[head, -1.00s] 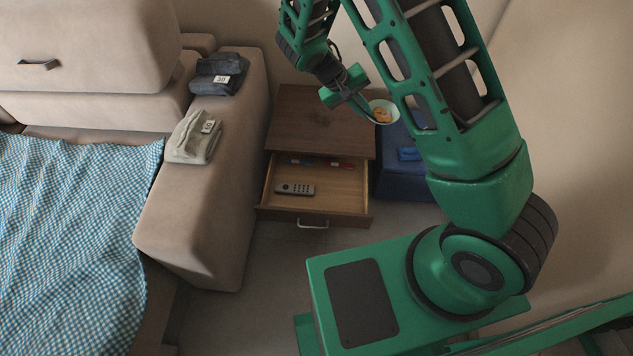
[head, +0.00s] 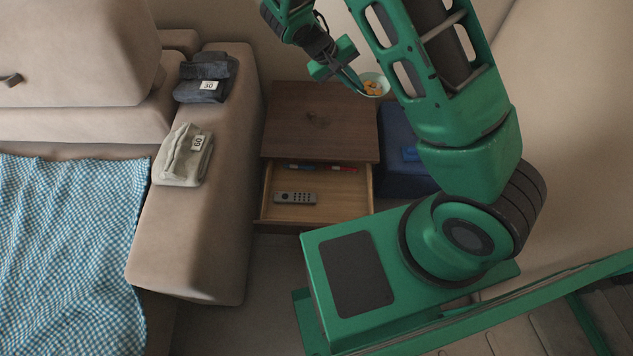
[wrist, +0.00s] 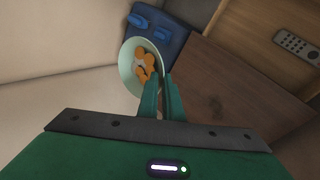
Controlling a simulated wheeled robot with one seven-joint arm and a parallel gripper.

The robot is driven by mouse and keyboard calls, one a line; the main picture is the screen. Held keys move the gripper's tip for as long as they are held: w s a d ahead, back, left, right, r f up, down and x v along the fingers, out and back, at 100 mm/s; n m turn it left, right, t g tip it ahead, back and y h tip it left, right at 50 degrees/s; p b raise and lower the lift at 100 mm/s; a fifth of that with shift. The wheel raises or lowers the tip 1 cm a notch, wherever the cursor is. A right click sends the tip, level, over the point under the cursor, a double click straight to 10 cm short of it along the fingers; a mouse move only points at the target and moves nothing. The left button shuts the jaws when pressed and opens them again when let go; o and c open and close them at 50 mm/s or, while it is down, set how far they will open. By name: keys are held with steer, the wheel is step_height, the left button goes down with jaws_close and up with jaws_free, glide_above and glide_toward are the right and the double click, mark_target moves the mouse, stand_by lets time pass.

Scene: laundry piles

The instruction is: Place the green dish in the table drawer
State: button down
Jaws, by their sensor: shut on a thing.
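The pale green dish (head: 384,87) holds several small orange things, and it also shows in the wrist view (wrist: 127,72). My gripper (head: 359,88) is shut on the dish's rim, and its fingers also show in the wrist view (wrist: 160,98). It holds the dish up near the back right of the brown side table (head: 318,122). The table drawer (head: 340,208) is open at the front of the table. A grey remote (head: 295,198) lies in it, with red and blue items (head: 343,169) toward its back. Part of the dish is hidden behind my arm in the head view.
A dark blue box-like thing (head: 401,165) stands right of the table. A beige sofa (head: 205,235) stands left, with folded dark (head: 205,85) and light (head: 180,160) clothes on its arm. The tabletop is bare.

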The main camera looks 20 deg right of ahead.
steer(key=shift+w, duration=0.1)
glide_above(336, 209)
steer(key=a, duration=0.3)
step_height(336, 209, down, 31)
steer(key=shift+n+t, duration=0.3)
steer(key=shift+n, duration=0.1)
step_height(336, 209, down, 6)
steer(key=shift+d+f, duration=0.1)
steer(key=shift+d, duration=0.05)
steer(key=shift+f, duration=2.25)
